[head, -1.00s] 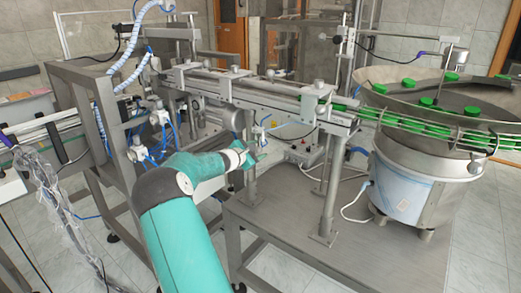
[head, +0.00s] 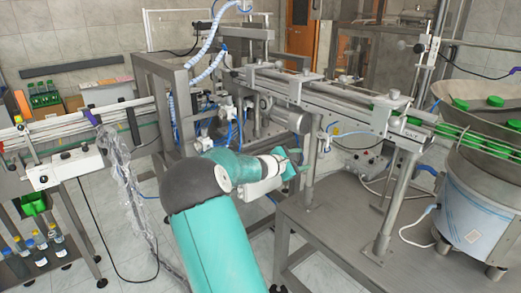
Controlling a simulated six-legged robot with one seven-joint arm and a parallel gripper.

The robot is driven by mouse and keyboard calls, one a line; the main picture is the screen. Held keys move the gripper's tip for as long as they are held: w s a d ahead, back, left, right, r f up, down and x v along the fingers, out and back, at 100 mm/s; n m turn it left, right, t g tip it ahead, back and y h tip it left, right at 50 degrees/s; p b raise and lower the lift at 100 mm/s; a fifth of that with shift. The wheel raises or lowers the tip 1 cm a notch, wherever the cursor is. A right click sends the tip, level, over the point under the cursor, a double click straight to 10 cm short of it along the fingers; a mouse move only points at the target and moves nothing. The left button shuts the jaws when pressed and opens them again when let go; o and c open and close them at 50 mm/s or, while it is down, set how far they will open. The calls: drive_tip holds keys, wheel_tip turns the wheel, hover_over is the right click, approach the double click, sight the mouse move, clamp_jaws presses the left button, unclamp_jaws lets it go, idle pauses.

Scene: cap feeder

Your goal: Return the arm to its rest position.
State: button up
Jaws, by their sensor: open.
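My teal arm (head: 212,245) rises from the bottom middle of the head view, with a dark elbow joint and a white wrist section (head: 262,183). It is bent to the right at the elbow. My gripper (head: 293,167) is at the end of the wrist, small and partly hidden by it. It is open and nothing shows in it. In the picture it lies in front of the conveyor stand; I cannot tell the exact gap.
The cap feeder bowl (head: 480,190) with green caps stands at the right, joined to a conveyor rail (head: 300,90). A steel frame (head: 160,70) stands behind the arm. A metal table (head: 335,235) is at lower right. Bottles (head: 40,240) stand at lower left.

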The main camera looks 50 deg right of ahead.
drive_tip(key=s+a+r+m+t+y, duration=0.2)
drive_tip(key=a+m+y, duration=0.15)
drive_tip(key=a, duration=1.15)
drive_tip(key=s+a+r+m+t+y, duration=0.15)
drive_tip(key=a+y, duration=0.35)
drive_tip(key=a, duration=0.9)
drive_tip(key=s+a+r+m+t+y, duration=0.1)
drive_tip(key=s+a+m+t+y, duration=0.25)
drive_tip(key=a, duration=1.15)
drive_tip(key=s+a+t+y, duration=0.1)
drive_tip(key=s+a+y, duration=0.2)
drive_tip(key=a, duration=1)
drive_tip(key=s, duration=0.3)
drive_tip(key=shift+s+a+r+m+y, duration=0.25)
drive_tip(key=shift+s+a+m+y, duration=0.05)
drive_tip(key=shift+s+m, duration=0.05)
drive_tip(key=c, duration=0.3)
drive_tip(key=shift+d, duration=0.1)
drive_tip(key=shift+d, duration=0.1)
